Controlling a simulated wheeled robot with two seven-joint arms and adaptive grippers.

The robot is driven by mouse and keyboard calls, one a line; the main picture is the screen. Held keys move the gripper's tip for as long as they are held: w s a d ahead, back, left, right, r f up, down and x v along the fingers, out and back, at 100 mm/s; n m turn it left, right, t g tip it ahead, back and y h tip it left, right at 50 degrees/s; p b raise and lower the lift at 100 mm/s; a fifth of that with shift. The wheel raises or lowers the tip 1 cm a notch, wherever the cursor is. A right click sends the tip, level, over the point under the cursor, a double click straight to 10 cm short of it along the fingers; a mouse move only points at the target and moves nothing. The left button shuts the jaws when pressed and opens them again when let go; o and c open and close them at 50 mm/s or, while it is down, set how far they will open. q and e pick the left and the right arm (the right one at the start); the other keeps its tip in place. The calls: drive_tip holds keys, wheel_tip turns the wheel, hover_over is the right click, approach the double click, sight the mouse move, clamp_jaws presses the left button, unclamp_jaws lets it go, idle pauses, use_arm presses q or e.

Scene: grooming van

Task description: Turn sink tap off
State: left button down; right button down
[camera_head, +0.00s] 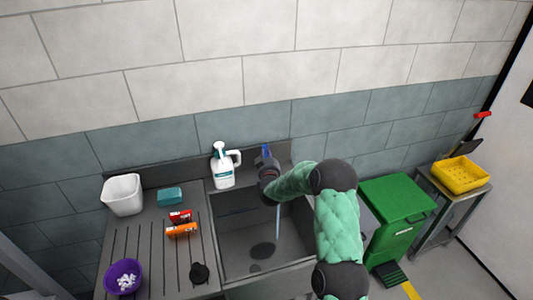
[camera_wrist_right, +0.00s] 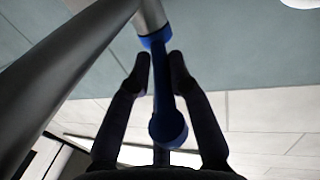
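The sink tap shows in the wrist view as a grey metal pipe (camera_wrist_right: 55,75) with a blue collar and a blue lever (camera_wrist_right: 168,127) ending in a round knob. In the head view its blue top (camera_head: 266,149) stands at the sink's back edge. A thin water stream (camera_head: 277,222) falls into the grey sink (camera_head: 240,242). My right gripper (camera_wrist_right: 161,60) has its dark fingertips close on both sides of the lever, seemingly touching it. In the head view my right gripper (camera_head: 267,168) is at the tap, partly hiding it. My left gripper is out of view.
A white pump bottle (camera_head: 223,168) stands just left of the tap. The ribbed drainboard holds a white tub (camera_head: 122,195), a teal sponge (camera_head: 170,197), small red and orange items (camera_head: 181,229) and a purple bowl (camera_head: 123,278). A green bin (camera_head: 397,211) stands right of the sink.

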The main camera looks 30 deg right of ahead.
drive_tip(key=shift+w+r, duration=0.1)
drive_tip(key=shift+r, duration=0.15)
